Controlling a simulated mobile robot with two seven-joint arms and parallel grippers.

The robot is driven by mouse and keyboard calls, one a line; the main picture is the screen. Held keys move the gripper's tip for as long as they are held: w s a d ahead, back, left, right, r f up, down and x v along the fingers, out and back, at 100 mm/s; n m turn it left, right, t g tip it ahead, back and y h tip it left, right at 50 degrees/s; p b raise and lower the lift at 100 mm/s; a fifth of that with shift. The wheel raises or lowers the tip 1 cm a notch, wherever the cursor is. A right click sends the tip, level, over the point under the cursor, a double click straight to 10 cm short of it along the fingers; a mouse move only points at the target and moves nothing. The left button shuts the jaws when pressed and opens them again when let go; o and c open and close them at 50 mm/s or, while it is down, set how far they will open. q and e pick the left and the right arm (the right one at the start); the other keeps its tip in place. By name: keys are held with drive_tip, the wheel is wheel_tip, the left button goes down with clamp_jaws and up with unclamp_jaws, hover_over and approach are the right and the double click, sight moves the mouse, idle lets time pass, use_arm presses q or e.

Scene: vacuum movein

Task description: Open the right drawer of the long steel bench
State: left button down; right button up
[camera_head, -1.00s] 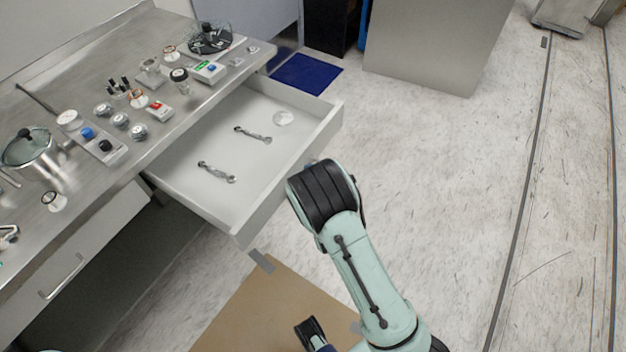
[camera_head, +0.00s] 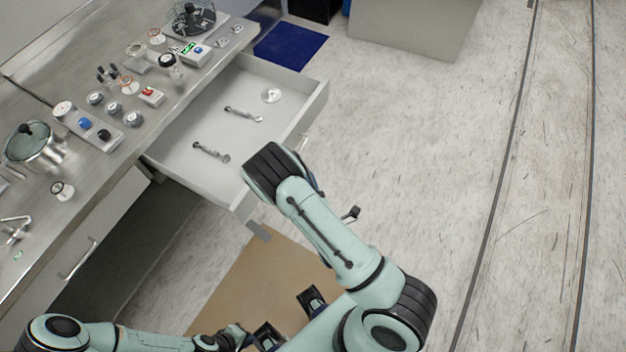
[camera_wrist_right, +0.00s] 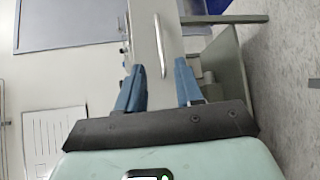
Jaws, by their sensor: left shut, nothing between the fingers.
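The right drawer (camera_head: 258,190) of the long steel bench (camera_head: 140,150) stands pulled well out, with two wrench-like tools and a white disc inside. My right arm reaches across its front corner in the head view and hides much of the right gripper. In the right wrist view my right gripper (camera_wrist_right: 159,63) is open, fingers apart. A bar handle (camera_wrist_right: 160,42) on a pale front panel shows between and ahead of its fingertips; contact cannot be told. My left gripper (camera_head: 236,335) is shut and empty, low in the head view, away from the drawer.
Another drawer front with a handle (camera_head: 79,259) is closed at the left. A pot (camera_head: 35,146) and several small devices stand on the bench top. A blue mat (camera_head: 290,46) and a brown mat (camera_head: 235,285) lie on the floor. Speckled floor (camera_head: 430,150) on the right is clear.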

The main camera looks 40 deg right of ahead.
drive_tip(key=shift+s+a+r+p, duration=0.15)
drive_tip(key=shift+s+p, duration=0.15)
drive_tip(key=shift+p, duration=0.15)
idle(0.4)
drive_tip(key=s+a+f+m+g+y, duration=0.1)
drive_tip(key=s+f+m+g+y, duration=0.1)
drive_tip(key=s+f+m+g, duration=0.4)
drive_tip(key=s+a+f+m+g+y, duration=0.1)
drive_tip(key=s+a+f+m+g, duration=0.15)
drive_tip(key=f+m, duration=0.45)
drive_tip(key=s+a+f+m+g+y, duration=0.4)
drive_tip(key=s+a+m+g+y, duration=0.2)
drive_tip(key=s+a, duration=0.3)
drive_tip(key=shift+s+a+g+y, duration=0.2)
drive_tip(key=shift+a+g+y, duration=0.3)
drive_tip(key=shift+a+g, duration=0.4)
